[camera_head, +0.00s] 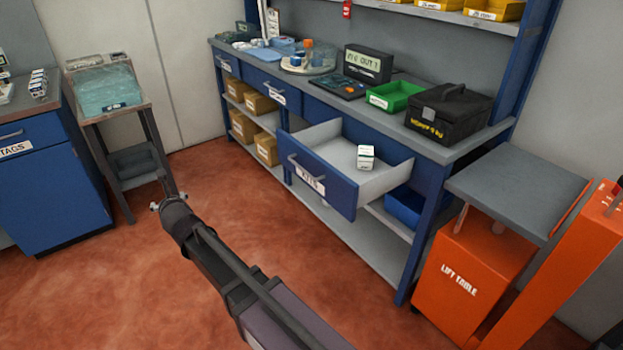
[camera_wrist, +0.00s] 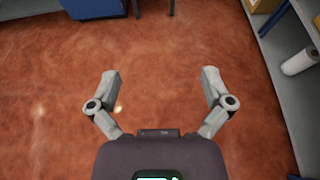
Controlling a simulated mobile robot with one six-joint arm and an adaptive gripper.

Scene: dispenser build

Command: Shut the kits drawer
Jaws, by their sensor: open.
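The kits drawer (camera_head: 325,185) is pulled out from the blue workbench, with its front labelled KITS and a bar handle (camera_head: 305,174) on it. A small white box with a green marking (camera_head: 366,157) stands inside the drawer. My gripper (camera_head: 168,192) is over the open floor, to the left of the drawer and apart from it. In the wrist view my gripper (camera_wrist: 160,88) is open and empty, with its two fingers spread above the red-brown floor. The drawer front is not clearly visible in the wrist view.
The workbench top (camera_head: 400,128) holds a black case (camera_head: 447,112), a green tray (camera_head: 395,96) and a display (camera_head: 368,64). An orange lift table (camera_head: 470,270) stands right of the drawer. A small stand (camera_head: 125,150) and a blue TAGS cabinet (camera_head: 45,190) are left. Floor before the bench is clear.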

